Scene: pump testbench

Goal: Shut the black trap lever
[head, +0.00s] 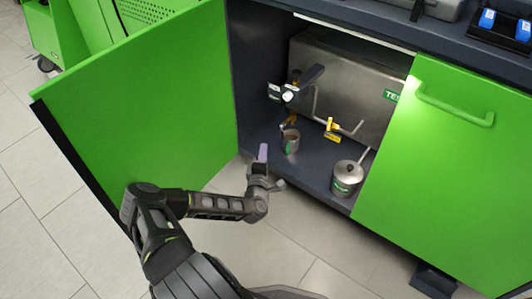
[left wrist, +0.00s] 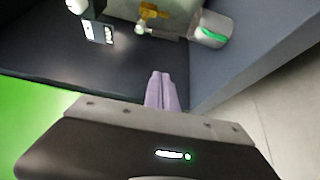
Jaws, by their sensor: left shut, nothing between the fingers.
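The black trap lever (head: 312,75) shows in the head view inside the open cabinet, in front of the metal tank. It slants up to the right from a fitting with a white round end (head: 288,95). I cannot make out the lever in the left wrist view. My left gripper (head: 263,153), with lilac fingers, is at the cabinet opening, below and left of the lever and apart from it. Its fingers (left wrist: 161,90) are together and empty. My right gripper is not in view.
A metal cup (head: 290,141) with a green mark stands on the cabinet floor, right of my left gripper. The left green door (head: 150,95) stands open; the right door (head: 450,170) is shut.

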